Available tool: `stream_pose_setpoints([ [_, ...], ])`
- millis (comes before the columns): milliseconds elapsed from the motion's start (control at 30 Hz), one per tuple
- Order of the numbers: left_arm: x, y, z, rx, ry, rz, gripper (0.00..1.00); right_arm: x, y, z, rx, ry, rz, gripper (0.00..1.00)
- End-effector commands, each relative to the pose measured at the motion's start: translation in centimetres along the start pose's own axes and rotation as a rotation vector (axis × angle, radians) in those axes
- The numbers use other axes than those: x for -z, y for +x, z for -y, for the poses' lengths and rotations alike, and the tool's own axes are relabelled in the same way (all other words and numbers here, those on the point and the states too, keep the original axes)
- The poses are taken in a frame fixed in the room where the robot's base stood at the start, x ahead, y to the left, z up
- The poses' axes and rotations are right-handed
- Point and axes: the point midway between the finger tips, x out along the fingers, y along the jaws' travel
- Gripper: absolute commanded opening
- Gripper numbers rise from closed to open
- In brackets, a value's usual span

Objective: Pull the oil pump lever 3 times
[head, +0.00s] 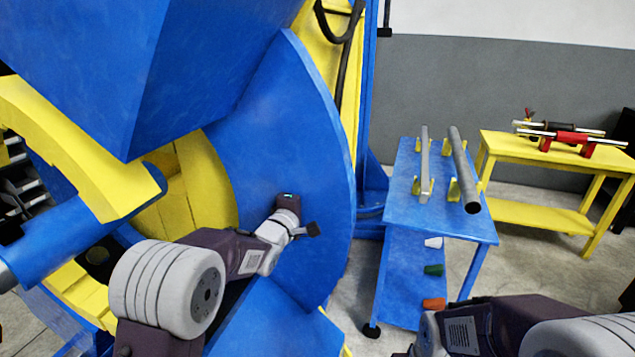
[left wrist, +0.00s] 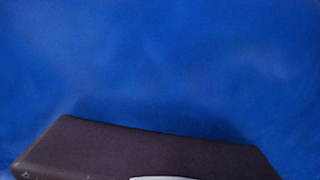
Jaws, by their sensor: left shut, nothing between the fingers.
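I cannot pick out an oil pump lever for certain in either view. My left gripper (head: 288,203) is in front of the large blue disc (head: 300,130) of the positioner in the head view. It is shut and empty; its fingertips are hard to make out. In the left wrist view a plain blue surface (left wrist: 160,60) fills the picture, with the dark gripper body (left wrist: 150,150) along the bottom. Whether the gripper touches the blue surface cannot be told. My right arm enters at the lower right of the head view; its fingers are not visible.
A blue table (head: 402,190) holds two grey bars (head: 461,165) on yellow supports. Behind it, a yellow table (head: 560,160) carries red and black parts with metal rods (head: 570,136). Yellow positioner framework (head: 90,150) crowds the left. Open floor (head: 530,260) lies at right.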

Motion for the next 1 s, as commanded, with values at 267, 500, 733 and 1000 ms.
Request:
stream_pose_setpoints([
  [267,0.0,4.9,0.0,0.001,-0.001,0.000,0.00,0.1,-0.6,0.0,0.000,0.000,0.000,0.00],
  [500,0.0,6.2,0.0,0.000,0.000,-0.001,0.00,0.1,-0.7,0.0,0.000,0.000,0.000,0.00],
  [733,0.0,6.1,0.0,0.001,0.000,-0.001,0.00,0.1,-0.7,0.0,0.000,0.000,0.000,0.00],
  [1000,-0.6,6.2,-0.1,0.002,0.047,0.001,0.00,0.0,-0.4,0.0,0.000,0.000,0.000,0.00],
])
